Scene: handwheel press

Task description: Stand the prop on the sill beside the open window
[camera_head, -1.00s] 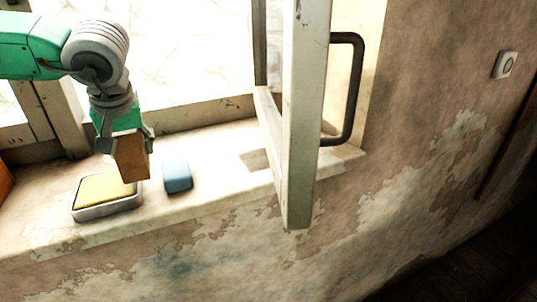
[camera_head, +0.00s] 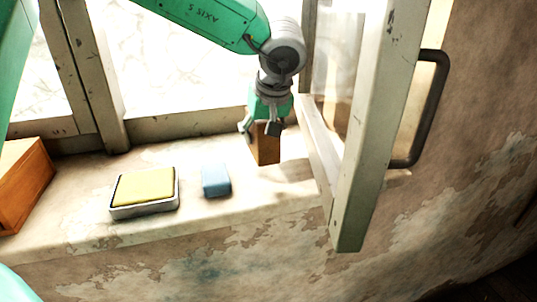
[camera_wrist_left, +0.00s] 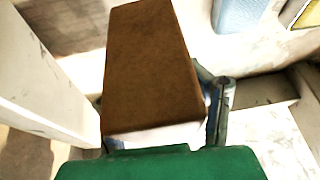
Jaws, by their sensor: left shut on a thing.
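The prop, a brown wooden block (camera_head: 264,148), is held upright by my left gripper (camera_head: 264,126), which is shut on it. The block is over or on the sill (camera_head: 240,208), just left of the open window sash (camera_head: 372,130). I cannot tell whether its lower end touches the sill. In the left wrist view the block (camera_wrist_left: 150,65) fills the middle, with a gripper finger (camera_wrist_left: 220,105) along its right side and the pale window frame (camera_wrist_left: 45,85) at the left. My right gripper is not in view.
A blue block (camera_head: 215,180) and a metal tin with a yellow pad (camera_head: 145,187) are on the sill to the left of the prop. An orange wooden box (camera_head: 22,182) stands at the far left. A dark handle (camera_head: 432,110) juts from the sash.

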